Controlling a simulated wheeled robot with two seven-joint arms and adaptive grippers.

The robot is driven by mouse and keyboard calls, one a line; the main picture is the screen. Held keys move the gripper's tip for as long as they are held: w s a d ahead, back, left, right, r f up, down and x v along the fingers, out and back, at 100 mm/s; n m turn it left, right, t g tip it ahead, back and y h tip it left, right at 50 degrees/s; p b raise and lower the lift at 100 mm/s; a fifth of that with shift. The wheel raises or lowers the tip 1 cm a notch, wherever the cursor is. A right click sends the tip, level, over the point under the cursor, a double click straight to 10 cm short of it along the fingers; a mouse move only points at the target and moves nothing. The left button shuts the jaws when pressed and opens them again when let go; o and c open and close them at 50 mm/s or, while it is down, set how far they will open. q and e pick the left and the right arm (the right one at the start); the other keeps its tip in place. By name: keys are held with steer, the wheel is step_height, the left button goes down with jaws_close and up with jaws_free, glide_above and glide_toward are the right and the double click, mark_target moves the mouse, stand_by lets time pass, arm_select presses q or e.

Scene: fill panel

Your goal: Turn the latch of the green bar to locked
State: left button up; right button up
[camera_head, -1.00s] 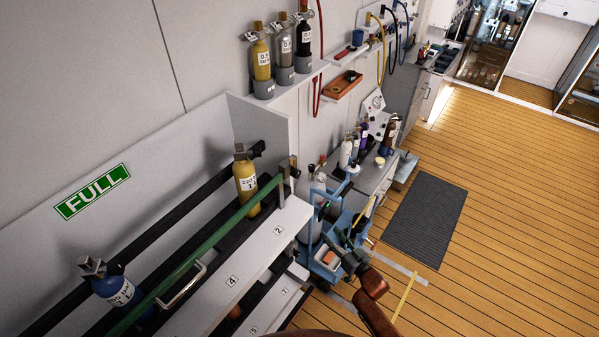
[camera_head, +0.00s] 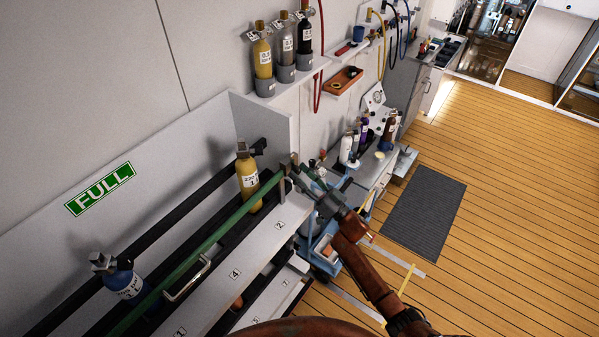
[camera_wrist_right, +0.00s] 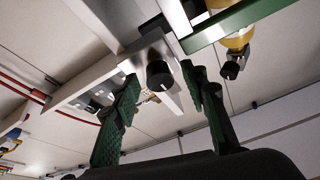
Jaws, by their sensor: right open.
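The green bar (camera_head: 200,247) runs slantwise across the front of the rack, with a silver handle (camera_head: 187,281) on it. Its far end meets a post, where the latch (camera_head: 291,168) sits. In the right wrist view the bar (camera_wrist_right: 238,19) crosses the top right. A dark round knob (camera_wrist_right: 160,75), seemingly the latch's, shows between the green finger pads. My right gripper (camera_head: 318,184) is open beside the bar's far end. In the wrist view the gripper (camera_wrist_right: 160,82) has its fingers on either side of the knob; contact cannot be told. My left gripper is out of view.
A yellow cylinder (camera_head: 247,180) and a blue cylinder (camera_head: 124,284) stand behind the bar. Small cylinders stand on a wall shelf (camera_head: 287,84) above. A blue cart (camera_head: 324,254) stands below my right arm. The floor right of the mat (camera_head: 424,218) is clear.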

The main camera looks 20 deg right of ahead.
steer(key=shift+w+a+r, duration=0.1)
steer(key=shift+w+a, duration=0.05)
steer(key=shift+w, duration=0.05)
steer(key=shift+c, duration=0.5)
jaws_close()
